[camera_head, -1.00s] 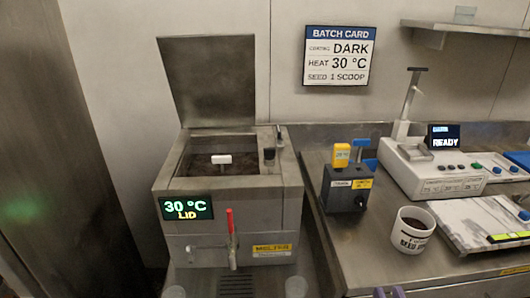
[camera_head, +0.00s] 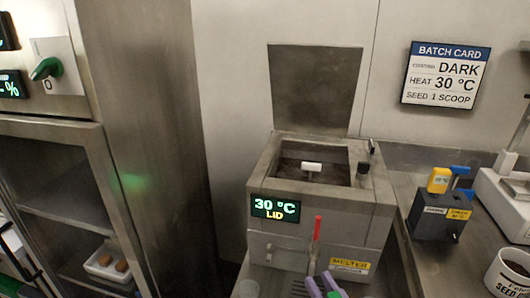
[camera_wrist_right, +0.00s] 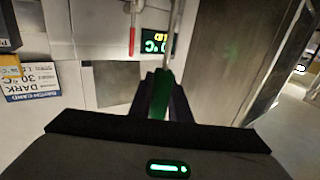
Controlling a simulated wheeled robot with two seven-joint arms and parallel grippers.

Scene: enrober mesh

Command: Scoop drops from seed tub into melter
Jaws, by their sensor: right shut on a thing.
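The melter (camera_head: 325,225) stands in the middle of the head view with its lid (camera_head: 315,88) raised. Its open well (camera_head: 335,169) shows a dark inside with a white block in it. The display reads 30 °C and LID. The white seed tub (camera_head: 508,275) is cut off at the lower right edge. My right gripper (camera_head: 323,287), with purple fingers, is at the bottom, in front of the melter. In the right wrist view it is shut on a green handle (camera_wrist_right: 160,92) with a thin metal shaft; the far end is out of view. My left gripper is not in view.
A red tap lever (camera_head: 317,228) sticks up at the melter's front. A dark box with yellow and blue tops (camera_head: 440,214) stands on the right counter. A batch card (camera_head: 445,74) hangs on the wall. A steel cabinet with shelves (camera_head: 50,190) is at left.

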